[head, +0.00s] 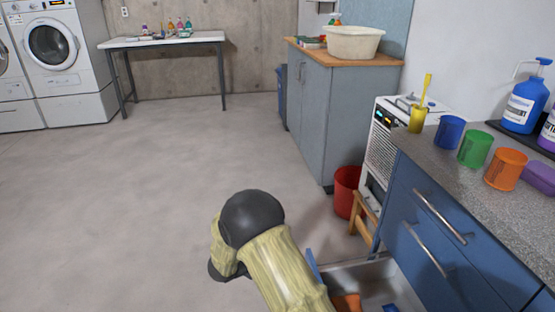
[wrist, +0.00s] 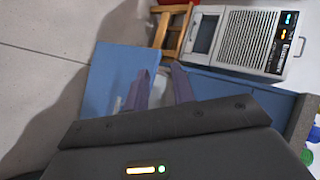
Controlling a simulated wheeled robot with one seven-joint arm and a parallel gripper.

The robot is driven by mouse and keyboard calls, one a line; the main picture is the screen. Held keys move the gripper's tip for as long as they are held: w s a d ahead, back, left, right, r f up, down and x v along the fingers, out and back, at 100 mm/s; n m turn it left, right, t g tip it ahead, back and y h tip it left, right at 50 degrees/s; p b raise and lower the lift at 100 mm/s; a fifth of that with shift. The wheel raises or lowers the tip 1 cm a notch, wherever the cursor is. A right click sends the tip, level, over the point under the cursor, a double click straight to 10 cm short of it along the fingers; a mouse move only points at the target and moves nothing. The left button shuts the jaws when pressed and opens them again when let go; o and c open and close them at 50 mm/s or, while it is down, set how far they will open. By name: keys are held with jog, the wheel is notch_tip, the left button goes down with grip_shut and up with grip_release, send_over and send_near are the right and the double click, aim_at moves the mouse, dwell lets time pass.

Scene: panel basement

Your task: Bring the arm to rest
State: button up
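My arm (head: 285,268), in a pale yellow ribbed cover with a dark grey rounded joint, reaches up from the bottom middle of the head view. The gripper itself does not show clearly there. In the wrist view my gripper (wrist: 161,76) has its two purple-grey fingers apart, with nothing seen held between them. Behind the fingers are the blue front panel (wrist: 110,78) and part of an open drawer. In the head view this open drawer (head: 345,273) lies just right of my arm, with an orange thing (head: 347,302) inside.
The blue cabinet (head: 440,205) and its counter (head: 455,148) fill the right side, with several coloured cups on top. A wooden stool (head: 362,215), red bucket (head: 346,190) and white heater-like appliance (head: 381,150) stand beyond the drawer. The floor (head: 120,200) at left is clear.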

jog(key=s+d+r+n+y+p, duration=0.1)
jog(key=d+r+n+y, duration=0.25)
jog(key=r+n, duration=0.3)
jog(key=s+d+r+n+y, duration=0.2)
jog(key=d+r+n+y, duration=0.15)
jog(key=r+n, duration=0.3)
jog(key=s+d+r+n+g+p, duration=0.1)
jog(key=s+d+n+g, duration=0.1)
jog(key=s+d+n, duration=0.35)
jog(key=s+d+r+n+g, duration=0.1)
jog(key=s+d+n+g, duration=0.1)
jog(key=s, duration=0.7)
jog(key=s+d+r+n+g+p, duration=0.1)
jog(key=s+d+r+n+g, duration=0.2)
jog(key=s, duration=0.4)
notch_tip(320, 180, up, 36)
jog(key=p, duration=3.7)
jog(key=shift+r+n+t+p, duration=0.25)
jog(key=shift+n+t+p, duration=0.05)
jog(key=shift+n+t, duration=0.1)
jog(key=shift+d, duration=0.1)
